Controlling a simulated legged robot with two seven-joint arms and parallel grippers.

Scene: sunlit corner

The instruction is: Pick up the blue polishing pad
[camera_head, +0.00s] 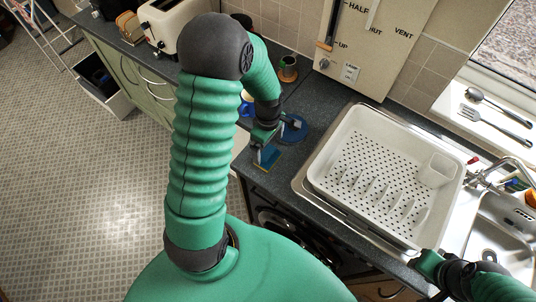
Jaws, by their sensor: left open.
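A round blue pad (296,132) lies flat on the dark worktop, left of the dish rack. A flat blue and yellow piece (267,161) lies just nearer to me; I cannot tell for certain which of the two is the polishing pad. My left gripper (276,141) is open and points down over both, its fingers spread; its body hides part of the round pad. I cannot tell whether a finger touches either. My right gripper (418,263) is at the lower right by the sink unit's front edge; its jaw state is unclear.
A white dish rack (345,125) stands on the sink's drainer, right of the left gripper. A small dark cup (288,69) and a bright blue item (246,107) are near the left arm. A cream toaster (172,25) stands behind. A metal tap (507,168) is at the right.

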